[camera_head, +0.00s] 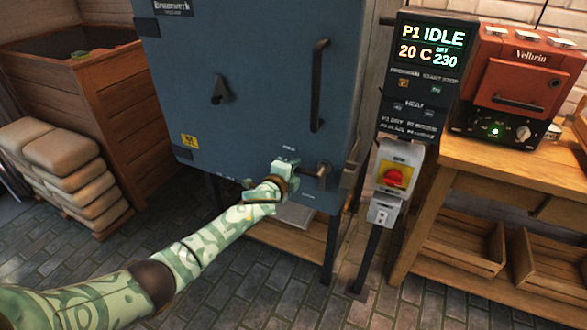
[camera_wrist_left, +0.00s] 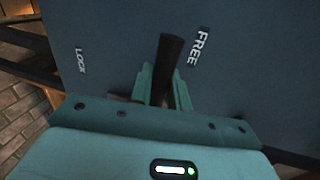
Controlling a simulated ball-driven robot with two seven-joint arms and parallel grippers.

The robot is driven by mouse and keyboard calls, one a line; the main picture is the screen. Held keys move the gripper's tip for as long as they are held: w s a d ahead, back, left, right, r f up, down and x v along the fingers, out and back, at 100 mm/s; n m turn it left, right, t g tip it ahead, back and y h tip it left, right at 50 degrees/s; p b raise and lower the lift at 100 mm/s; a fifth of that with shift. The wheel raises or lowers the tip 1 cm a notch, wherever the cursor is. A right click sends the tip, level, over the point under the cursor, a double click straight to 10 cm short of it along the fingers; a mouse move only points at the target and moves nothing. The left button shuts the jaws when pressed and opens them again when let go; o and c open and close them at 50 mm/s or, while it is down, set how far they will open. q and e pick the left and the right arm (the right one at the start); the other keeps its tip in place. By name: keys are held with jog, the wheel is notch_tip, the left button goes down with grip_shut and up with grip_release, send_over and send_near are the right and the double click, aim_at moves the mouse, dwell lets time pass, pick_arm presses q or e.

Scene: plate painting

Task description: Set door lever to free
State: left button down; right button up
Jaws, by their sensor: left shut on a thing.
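The dark door lever (camera_wrist_left: 171,55) stands out from the blue kiln door (camera_head: 250,60), low near its right edge. In the left wrist view it rises between my green fingers, close to the white word FREE (camera_wrist_left: 199,46). The word LOCK (camera_wrist_left: 80,60) is farther off to the left. My left gripper (camera_wrist_left: 164,88) is shut on the lever. In the head view my left gripper (camera_head: 290,168) is at the lever, and its hand hides part of it. My right gripper is in neither view.
A wooden workbench (camera_head: 480,160) bears a red oven (camera_head: 525,75). Stacked sacks (camera_head: 70,160) and a wooden crate (camera_head: 130,85) are at left. The paved floor (camera_head: 250,280) is open in front.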

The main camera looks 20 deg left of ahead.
pick_arm(q)
jog(key=c, duration=1.4)
grip_release()
